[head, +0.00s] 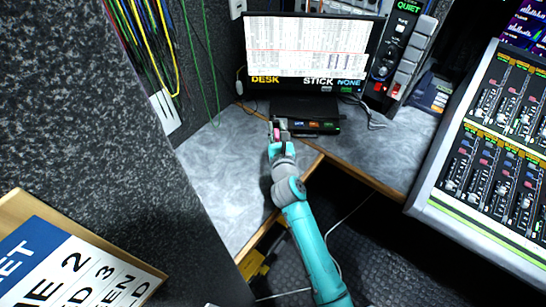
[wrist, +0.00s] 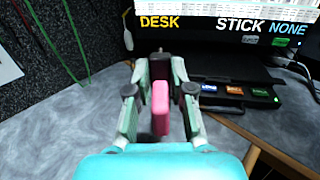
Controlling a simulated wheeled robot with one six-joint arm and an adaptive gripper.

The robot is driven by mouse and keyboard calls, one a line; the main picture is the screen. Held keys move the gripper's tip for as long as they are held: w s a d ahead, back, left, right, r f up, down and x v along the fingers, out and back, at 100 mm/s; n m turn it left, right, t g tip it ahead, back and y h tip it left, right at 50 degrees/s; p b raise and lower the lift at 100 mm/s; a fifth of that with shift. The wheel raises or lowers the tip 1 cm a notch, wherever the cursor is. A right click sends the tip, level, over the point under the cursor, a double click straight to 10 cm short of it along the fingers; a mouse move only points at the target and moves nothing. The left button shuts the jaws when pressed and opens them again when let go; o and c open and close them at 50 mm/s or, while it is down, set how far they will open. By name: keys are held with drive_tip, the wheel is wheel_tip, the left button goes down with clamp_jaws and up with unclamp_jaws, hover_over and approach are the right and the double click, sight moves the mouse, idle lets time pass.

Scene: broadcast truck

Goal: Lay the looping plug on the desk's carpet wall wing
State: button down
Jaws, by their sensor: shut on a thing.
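My gripper (head: 276,130) is shut on a small pink plug, which I take to be the looping plug. In the wrist view the pink plug (wrist: 160,108) sits upright between the two fingers of my gripper (wrist: 160,80), with a dark tip beyond it. The desk's carpet wall wing (head: 222,170) is the grey mottled top at left, along the dark speckled wall. My gripper is at the back of the desk, by the left end of a black slotted unit (head: 318,127). I cannot tell whether the plug touches that unit.
A monitor (head: 310,50) reading "DESK STICK NONE" stands behind. The unit's lit slots (wrist: 235,90) are right of my gripper. Cables (head: 160,50) hang on the carpet wall (head: 60,100). A mixing console (head: 490,150) stands at right. The left wing is mostly bare.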

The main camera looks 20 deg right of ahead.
drive_tip(key=shift+w+f, duration=0.15)
drive_tip(key=shift+f, duration=4.7)
drive_tip(key=c, duration=1)
unclamp_jaws()
drive_tip(key=shift+d+f, duration=0.1)
drive_tip(key=s, duration=0.4)
drive_tip(key=s+a, duration=0.1)
drive_tip(key=s, duration=0.3)
drive_tip(key=s+a, duration=0.1)
drive_tip(key=s, duration=0.3)
